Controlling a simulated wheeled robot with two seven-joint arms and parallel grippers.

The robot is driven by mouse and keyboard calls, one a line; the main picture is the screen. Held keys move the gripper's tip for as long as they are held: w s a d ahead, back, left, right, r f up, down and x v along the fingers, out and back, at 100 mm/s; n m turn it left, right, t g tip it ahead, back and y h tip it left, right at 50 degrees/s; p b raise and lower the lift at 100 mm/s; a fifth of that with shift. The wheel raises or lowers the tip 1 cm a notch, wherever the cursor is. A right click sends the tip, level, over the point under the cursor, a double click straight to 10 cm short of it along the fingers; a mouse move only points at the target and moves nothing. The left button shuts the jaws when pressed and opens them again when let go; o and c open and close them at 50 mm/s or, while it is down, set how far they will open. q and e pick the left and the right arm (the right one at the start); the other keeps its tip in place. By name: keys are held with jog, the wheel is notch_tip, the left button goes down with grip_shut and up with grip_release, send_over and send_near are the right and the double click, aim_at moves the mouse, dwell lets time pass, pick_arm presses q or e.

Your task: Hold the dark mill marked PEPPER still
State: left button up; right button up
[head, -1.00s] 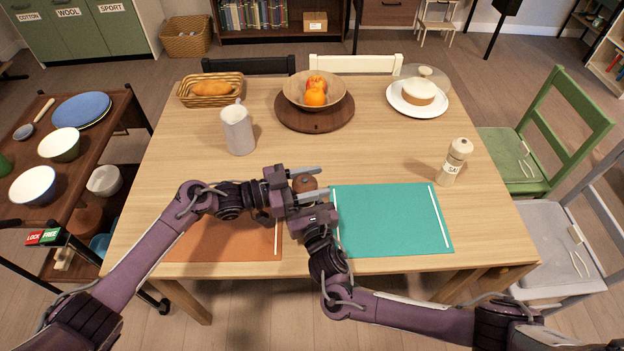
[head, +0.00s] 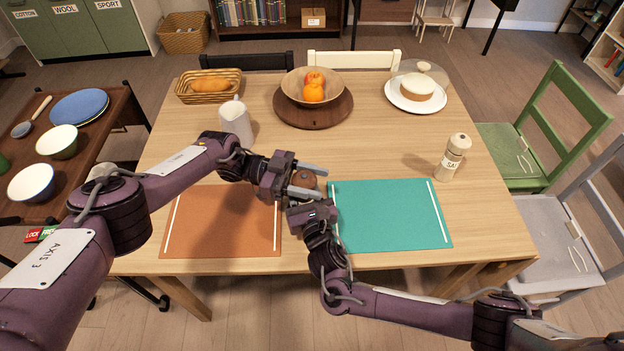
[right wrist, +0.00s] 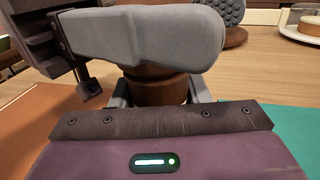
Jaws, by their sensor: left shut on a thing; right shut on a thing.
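The dark brown mill (head: 304,179) stands on the table between the two mats. Only its rounded top shows in the head view, and no PEPPER lettering is visible. My left gripper (head: 308,181) comes from the left and is shut on the mill's upper part. My right gripper (head: 309,199) comes from the front and is shut on the mill lower down. In the right wrist view the mill's brown body (right wrist: 155,91) sits between my right fingers, and a grey left finger (right wrist: 150,38) crosses in front of its upper part.
An orange mat (head: 222,235) lies left and a teal mat (head: 390,215) right. A pale mill marked SAL (head: 453,160) stands at the right. A white pitcher (head: 236,122), bread basket (head: 208,97), fruit bowl (head: 295,88) and cake plate (head: 398,99) are farther back.

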pick_arm(q)
jog(key=shift+s+m+g+y, duration=0.1)
jog(key=shift+m+g+y, duration=0.2)
jog(key=shift+m+g, duration=0.25)
jog(key=o, duration=1)
jog(key=shift+a, duration=0.1)
jog(key=v, duration=0.7)
jog(key=shift+a+f, duration=0.1)
jog(key=shift+a, duration=0.15)
